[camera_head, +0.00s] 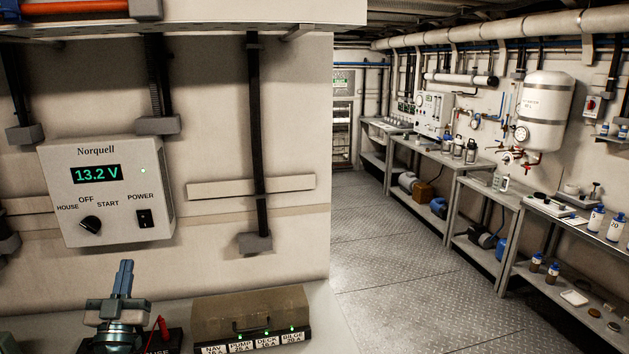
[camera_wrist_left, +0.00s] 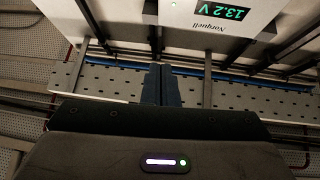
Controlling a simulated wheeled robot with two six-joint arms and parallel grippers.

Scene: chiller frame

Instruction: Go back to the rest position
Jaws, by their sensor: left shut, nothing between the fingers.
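My left gripper (camera_head: 124,277) is in the lower left of the head view, fingers pointing up, in front of the wall below the Norquell panel. Its two blue fingers are together with nothing between them. In the left wrist view the gripper (camera_wrist_left: 161,84) shows its dark fingers side by side and shut. The Norquell panel (camera_head: 108,192) reads 13.2 V, with a rotary knob (camera_head: 90,225) and a black power switch (camera_head: 144,219). The panel also shows upside down at the top of the left wrist view (camera_wrist_left: 222,14). My right gripper is not in view.
A brown box with a switch strip labelled NAV, PUMP, DECK and BILGE (camera_head: 250,318) sits right of the left gripper. A red probe-like item (camera_head: 163,328) is close beside the gripper. Metal floor (camera_head: 390,265) is clear, with long workbenches (camera_head: 480,185) along the right wall.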

